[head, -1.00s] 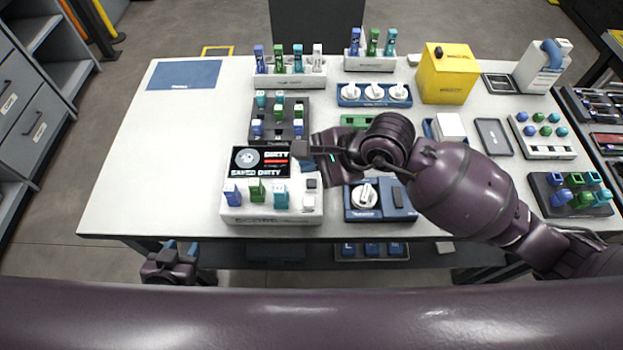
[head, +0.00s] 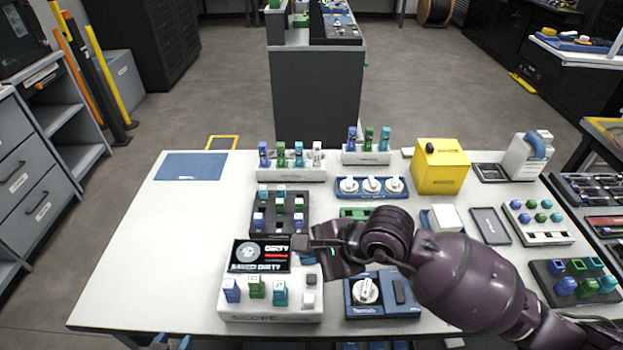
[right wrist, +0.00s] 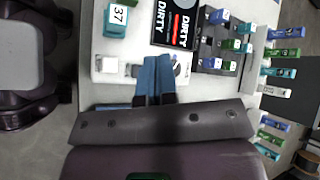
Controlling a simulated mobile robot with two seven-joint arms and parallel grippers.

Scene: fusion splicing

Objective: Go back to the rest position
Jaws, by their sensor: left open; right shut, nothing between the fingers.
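My right gripper (head: 302,246) reaches in from the right and is over the table beside the right edge of the scope's dark screen. In the right wrist view its two blue fingers (right wrist: 153,80) are together with nothing between them. The scope (head: 270,313) is a white box whose screen (head: 260,256) reads DIRTY, with blue, green and teal connectors standing in its front. My left gripper (head: 171,342) shows only as blue fingertips at the bottom edge, below the table's front edge; it is open and mostly cut off.
A dark connector block (head: 279,225) stands behind the scope. A blue unit with a white dial (head: 380,300) is right of it, under my right arm. A yellow box (head: 441,168) and white connector racks (head: 291,173) stand at the back. The table's left part is clear but for a blue mat (head: 191,167).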

